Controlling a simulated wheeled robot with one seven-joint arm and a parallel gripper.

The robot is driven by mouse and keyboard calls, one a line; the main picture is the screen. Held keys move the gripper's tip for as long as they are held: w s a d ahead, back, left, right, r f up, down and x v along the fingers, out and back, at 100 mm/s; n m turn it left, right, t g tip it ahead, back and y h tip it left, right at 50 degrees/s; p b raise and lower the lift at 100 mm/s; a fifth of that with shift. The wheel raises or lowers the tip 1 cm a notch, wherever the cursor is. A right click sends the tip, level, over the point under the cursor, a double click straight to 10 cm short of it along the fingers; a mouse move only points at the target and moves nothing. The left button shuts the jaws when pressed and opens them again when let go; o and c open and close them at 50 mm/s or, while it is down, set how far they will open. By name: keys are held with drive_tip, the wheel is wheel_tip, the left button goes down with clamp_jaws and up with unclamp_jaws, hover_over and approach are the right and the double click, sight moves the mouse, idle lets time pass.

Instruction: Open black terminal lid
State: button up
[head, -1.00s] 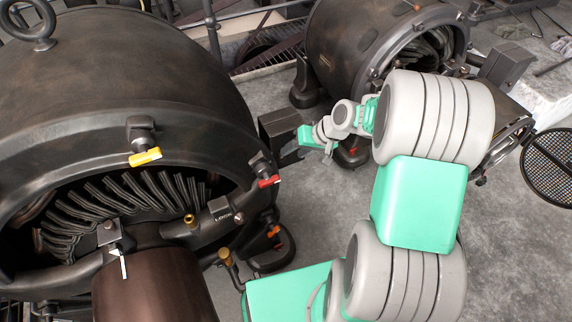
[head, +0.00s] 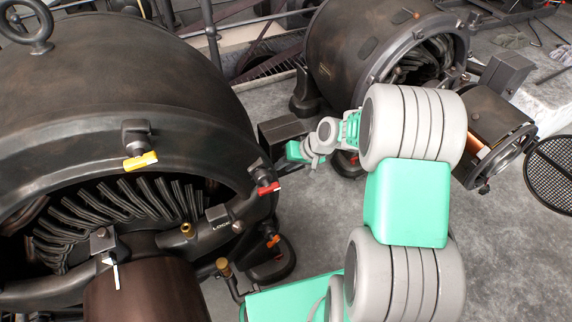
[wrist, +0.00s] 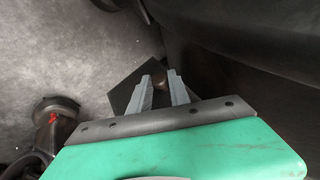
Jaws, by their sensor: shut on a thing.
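The black terminal lid (head: 281,130) is a dark boxy shape on the side of the large dynamo in the head view. In the wrist view it appears as a dark flat plate (wrist: 122,92) with a small brown knob (wrist: 160,79). My gripper (wrist: 160,82) has its two grey fingers on either side of the knob and is shut on it. In the head view my gripper (head: 296,151) is at the lid's lower right, and the fingertips are hard to make out. I cannot tell whether the lid is raised.
The large dynamo (head: 120,75) fills the left, with a yellow-handled valve (head: 140,160) and a red-handled one (head: 267,188) on its rim. A second dynamo (head: 350,45) stands behind. A round mesh screen (head: 552,170) is at right. Grey floor (head: 510,260) is clear at lower right.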

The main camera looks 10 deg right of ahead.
clamp_jaws()
idle(0.8)
